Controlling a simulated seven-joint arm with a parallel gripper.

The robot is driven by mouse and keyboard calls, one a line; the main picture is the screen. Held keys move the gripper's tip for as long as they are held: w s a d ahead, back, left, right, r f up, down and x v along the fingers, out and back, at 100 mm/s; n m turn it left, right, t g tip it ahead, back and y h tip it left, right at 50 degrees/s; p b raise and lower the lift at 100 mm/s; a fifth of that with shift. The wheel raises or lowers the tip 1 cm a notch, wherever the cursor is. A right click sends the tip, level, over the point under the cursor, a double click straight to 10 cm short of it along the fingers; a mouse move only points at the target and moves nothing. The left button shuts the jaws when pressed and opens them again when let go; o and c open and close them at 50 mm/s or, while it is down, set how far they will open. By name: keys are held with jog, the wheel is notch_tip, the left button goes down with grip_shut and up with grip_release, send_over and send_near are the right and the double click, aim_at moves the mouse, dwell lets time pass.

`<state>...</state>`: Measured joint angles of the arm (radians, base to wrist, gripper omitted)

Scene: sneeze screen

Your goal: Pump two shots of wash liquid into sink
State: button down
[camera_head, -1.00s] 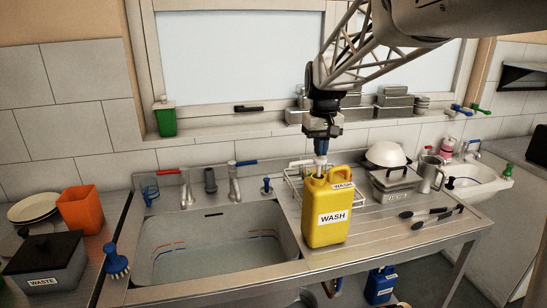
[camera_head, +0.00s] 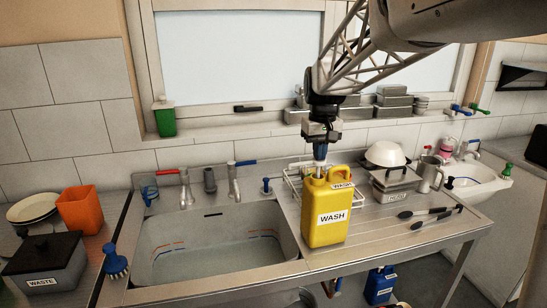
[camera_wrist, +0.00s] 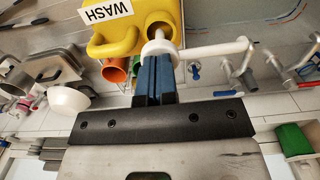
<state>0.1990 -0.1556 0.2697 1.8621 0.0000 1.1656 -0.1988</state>
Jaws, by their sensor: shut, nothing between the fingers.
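The yellow WASH jug (camera_head: 326,222) stands upright on the steel counter, just right of the sink (camera_head: 165,270). The sink holds shallow water. The jug's white pump head (camera_wrist: 160,48) shows in the wrist view, with its spout reaching to the right there. My gripper (camera_head: 320,160) is directly above the pump and points down. In the wrist view its blue fingers (camera_wrist: 157,72) are shut together, with the tips at the pump head and nothing between them. The pump head is low, near the jug's neck, and mostly hidden by the fingers in the head view.
Taps (camera_head: 234,182) stand behind the sink. A wire rack (camera_head: 294,178) is behind the jug, and a lidded container (camera_head: 394,184) and dark utensils (camera_head: 424,212) lie to its right. A blue brush (camera_head: 116,262), WASTE bin (camera_head: 45,265) and orange container (camera_head: 80,210) are at left.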

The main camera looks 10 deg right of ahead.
jog(key=shift+f, duration=1)
jog(key=shift+r, duration=0.2)
dwell(1.7)
jog(key=shift+r, duration=1.35)
jog(key=shift+r, duration=0.15)
dwell(0.3)
jog(key=shift+r, duration=2.4)
